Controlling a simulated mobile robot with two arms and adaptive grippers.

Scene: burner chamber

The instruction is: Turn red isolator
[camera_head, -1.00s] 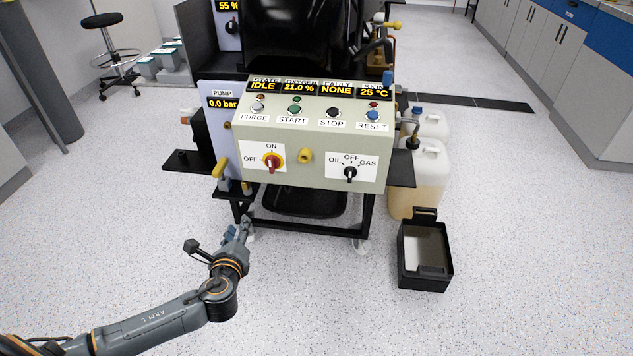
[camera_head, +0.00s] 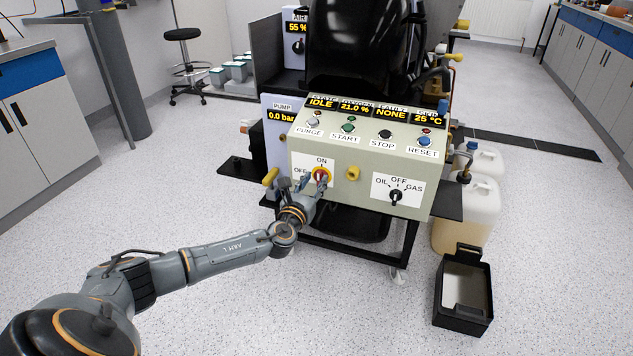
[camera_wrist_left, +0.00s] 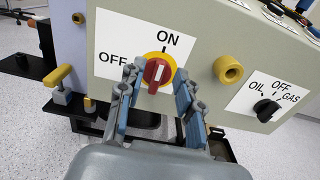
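The red isolator (camera_head: 321,175) is a red rotary knob on a yellow round base, on the front of the pale control box, with OFF to its left and ON above. It also shows in the left wrist view (camera_wrist_left: 156,73). My left gripper (camera_head: 309,187) is just in front of it, pointing at it. In the wrist view its two blue-padded fingers (camera_wrist_left: 158,100) are apart, with the knob seen between and a little beyond their tips. I cannot tell whether they touch it. The fingers partly hide the OFF label side in the head view. My right gripper is not in view.
A yellow knob (camera_wrist_left: 228,69) and the black OIL/OFF/GAS selector (camera_wrist_left: 266,110) sit right of the isolator. A yellow-handled valve (camera_wrist_left: 58,78) sticks out at the left. A black open bin (camera_head: 464,292) and jerrycans (camera_head: 466,212) stand at the right.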

